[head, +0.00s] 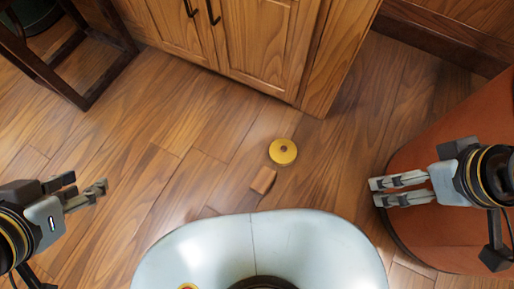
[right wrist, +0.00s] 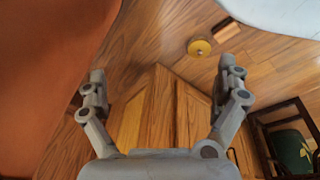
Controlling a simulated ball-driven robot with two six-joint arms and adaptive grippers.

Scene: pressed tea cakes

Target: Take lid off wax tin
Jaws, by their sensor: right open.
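A round yellow disc with a small dark reddish centre (head: 283,151) lies flat on the wooden floor, ahead of my base; it looks like a round tin or its lid, and I cannot tell which. It also shows in the right wrist view (right wrist: 199,47), beyond my fingers. My right gripper (head: 374,192) is open and empty, to the right of the disc and well apart from it; its spread fingers show in the right wrist view (right wrist: 162,68). My left gripper (head: 90,190) is far to the left of the disc, touching nothing that I see; its jaw gap is unclear.
A small brown block (head: 263,180) lies on the floor close to the disc. A wooden cabinet (head: 262,50) stands behind. A reddish-brown, round-edged surface (head: 440,240) lies under my right gripper. A dark wooden frame (head: 95,90) stands at left. Floor between is mostly clear.

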